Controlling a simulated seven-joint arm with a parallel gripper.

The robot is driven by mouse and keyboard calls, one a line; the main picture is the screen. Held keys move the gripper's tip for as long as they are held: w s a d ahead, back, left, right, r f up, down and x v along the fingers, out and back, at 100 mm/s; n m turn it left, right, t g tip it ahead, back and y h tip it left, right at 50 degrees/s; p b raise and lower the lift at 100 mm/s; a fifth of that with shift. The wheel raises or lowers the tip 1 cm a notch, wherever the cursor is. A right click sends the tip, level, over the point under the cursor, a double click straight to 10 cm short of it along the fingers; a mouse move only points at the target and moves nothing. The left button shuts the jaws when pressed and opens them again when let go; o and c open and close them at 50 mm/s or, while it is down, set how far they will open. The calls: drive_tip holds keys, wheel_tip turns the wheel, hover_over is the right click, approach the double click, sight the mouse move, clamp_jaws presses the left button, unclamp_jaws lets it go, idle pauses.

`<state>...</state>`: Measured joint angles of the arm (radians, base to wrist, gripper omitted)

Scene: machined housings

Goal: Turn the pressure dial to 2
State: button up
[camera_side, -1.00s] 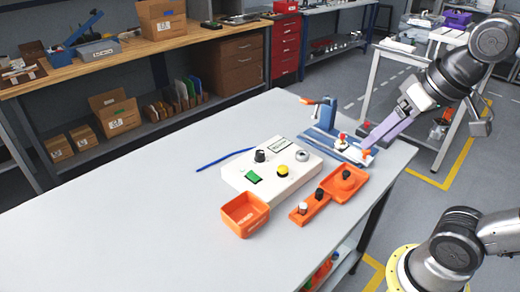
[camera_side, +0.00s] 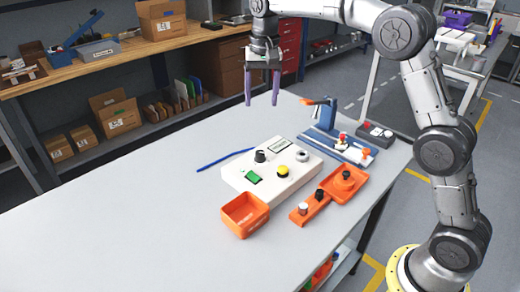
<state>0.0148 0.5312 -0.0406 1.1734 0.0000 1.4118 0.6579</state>
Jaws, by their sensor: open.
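A white control box (camera_side: 262,183) lies on the grey table. On it are a black knob (camera_side: 260,156), a grey round dial (camera_side: 302,156), a green rocker switch (camera_side: 253,177) and a yellow button (camera_side: 282,171). I cannot tell which one is the pressure dial; the small label and any scale marks are unreadable. My gripper (camera_side: 262,103) points down with its two purple fingers apart and nothing between them. It hangs high over the far side of the table, above and behind the box in the picture, touching nothing.
An orange bin (camera_side: 245,222) stands in front of the box. An orange tray (camera_side: 343,184) with several knobs lies to its right. A blue fixture with an upright post (camera_side: 325,114) stands behind. A blue rod (camera_side: 224,158) lies left; the table's left is clear.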

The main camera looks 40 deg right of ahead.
hover_over(260, 153)
wheel_tip(260, 153, down, 4)
drive_tip(key=shift+g, duration=0.4)
wheel_tip(260, 153, down, 13)
drive_tip(key=shift+f, duration=0.2)
clamp_jaws()
